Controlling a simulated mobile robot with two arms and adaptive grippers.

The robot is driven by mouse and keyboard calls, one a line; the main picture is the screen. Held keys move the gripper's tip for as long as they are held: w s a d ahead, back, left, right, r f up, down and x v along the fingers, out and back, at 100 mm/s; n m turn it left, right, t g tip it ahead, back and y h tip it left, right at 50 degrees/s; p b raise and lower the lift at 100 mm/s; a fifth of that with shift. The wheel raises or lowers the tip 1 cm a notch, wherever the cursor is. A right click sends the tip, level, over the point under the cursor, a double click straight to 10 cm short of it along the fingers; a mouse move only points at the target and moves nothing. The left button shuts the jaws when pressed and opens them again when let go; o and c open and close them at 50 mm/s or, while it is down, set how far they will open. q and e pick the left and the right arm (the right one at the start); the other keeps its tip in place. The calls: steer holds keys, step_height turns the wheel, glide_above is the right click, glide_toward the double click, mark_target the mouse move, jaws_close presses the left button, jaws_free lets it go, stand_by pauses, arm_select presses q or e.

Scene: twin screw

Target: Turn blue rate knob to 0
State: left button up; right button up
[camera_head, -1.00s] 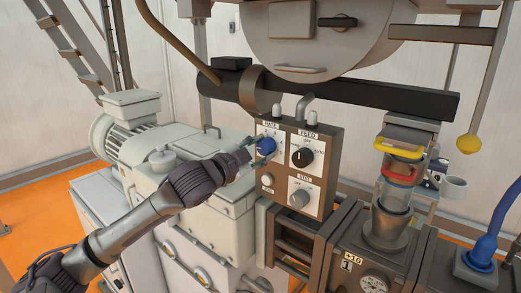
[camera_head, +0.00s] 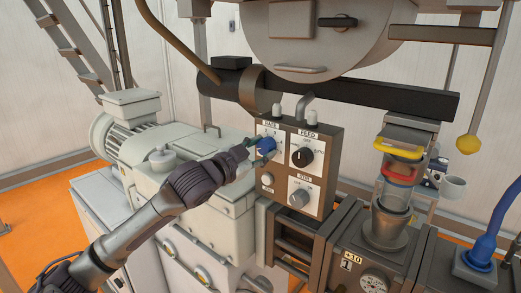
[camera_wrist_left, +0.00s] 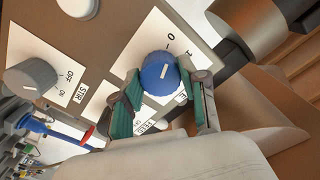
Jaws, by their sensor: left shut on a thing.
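The blue rate knob (camera_head: 267,144) sits at the upper left of the grey control panel (camera_head: 324,150). In the left wrist view the same knob (camera_wrist_left: 158,80) is round and has a short white mark on its face. Printed numbers, among them a 0, stand on the white plate around it. My left gripper (camera_head: 260,150) is at the knob. In the left wrist view its green-padded fingers (camera_wrist_left: 163,104) are on either side of the knob, shut on it. The fingers hide part of the plate. My right gripper is out of view.
A black feed knob (camera_head: 303,157) is to the right of the blue knob, and a grey stir knob (camera_head: 299,199) is below it. Two light caps and a pipe stand on top of the panel. A dark horizontal bar (camera_head: 390,99) runs behind and above the panel.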

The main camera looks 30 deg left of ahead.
arm_select(q)
steer(key=o, duration=1.1)
steer(key=shift+o, duration=0.2)
steer(key=shift+s+f, duration=0.15)
steer(key=shift+s, duration=0.4)
steer(key=s+a, duration=0.1)
steer(key=s, duration=1)
